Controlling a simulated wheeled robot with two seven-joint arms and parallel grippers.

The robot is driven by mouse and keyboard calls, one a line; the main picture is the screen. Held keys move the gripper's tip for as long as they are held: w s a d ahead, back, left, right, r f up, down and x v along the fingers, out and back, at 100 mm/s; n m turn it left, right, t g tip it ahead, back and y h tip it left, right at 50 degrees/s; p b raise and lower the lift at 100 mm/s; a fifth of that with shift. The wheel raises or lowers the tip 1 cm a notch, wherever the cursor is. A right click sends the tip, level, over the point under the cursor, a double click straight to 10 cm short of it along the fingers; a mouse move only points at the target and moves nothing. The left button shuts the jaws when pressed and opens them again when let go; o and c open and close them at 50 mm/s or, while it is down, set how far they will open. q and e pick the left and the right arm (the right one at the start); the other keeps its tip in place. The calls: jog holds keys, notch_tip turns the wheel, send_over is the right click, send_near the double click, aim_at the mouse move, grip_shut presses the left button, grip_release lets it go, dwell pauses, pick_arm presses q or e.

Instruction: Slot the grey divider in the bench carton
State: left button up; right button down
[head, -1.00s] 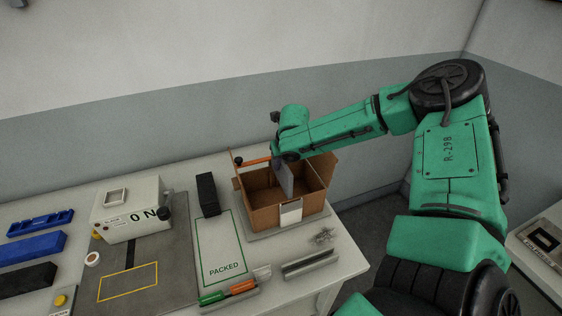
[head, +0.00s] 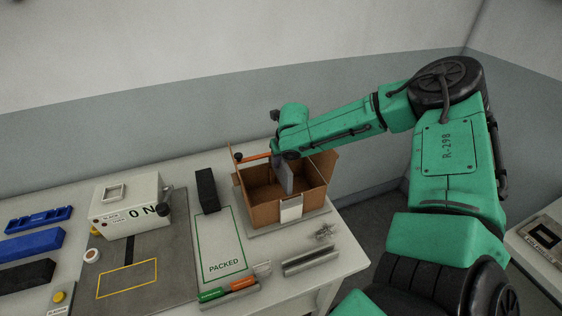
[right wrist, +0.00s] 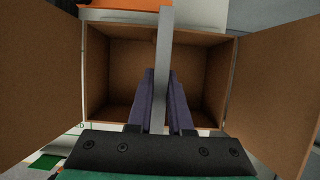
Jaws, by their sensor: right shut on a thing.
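The bench carton (head: 262,212) is an open brown box with its flaps up, on a grey pad at the right end of the bench. The grey divider (head: 286,180) hangs upright in the carton's opening, below my right gripper. My right gripper (right wrist: 161,85) is shut on the divider, one finger on each side. In the right wrist view the divider (right wrist: 164,45) shows as a narrow grey strip on edge, over the open carton (right wrist: 110,60). Whether its lower edge touches the carton floor is hidden. My left gripper is not in view.
Left of the carton are a black block (head: 207,190), a mat marked PACKED (head: 222,250) and a white box (head: 130,207) with a dark knob. Coloured pens (head: 228,290) and a metal channel (head: 310,261) lie in front. The grey wall stands behind the bench.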

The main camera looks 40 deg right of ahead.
aim_at(287, 168)
jog(key=shift+f+b, duration=3.55)
jog(key=shift+f, duration=1.25)
jog(key=c, duration=0.8)
grip_release()
jog(key=shift+o, duration=0.2)
jog(key=p+v, duration=0.2)
jog(key=v, duration=1.2)
jog(key=shift+s+a+r, duration=0.1)
jog(key=shift+s+r, duration=0.05)
jog(key=shift+r, duration=0.15)
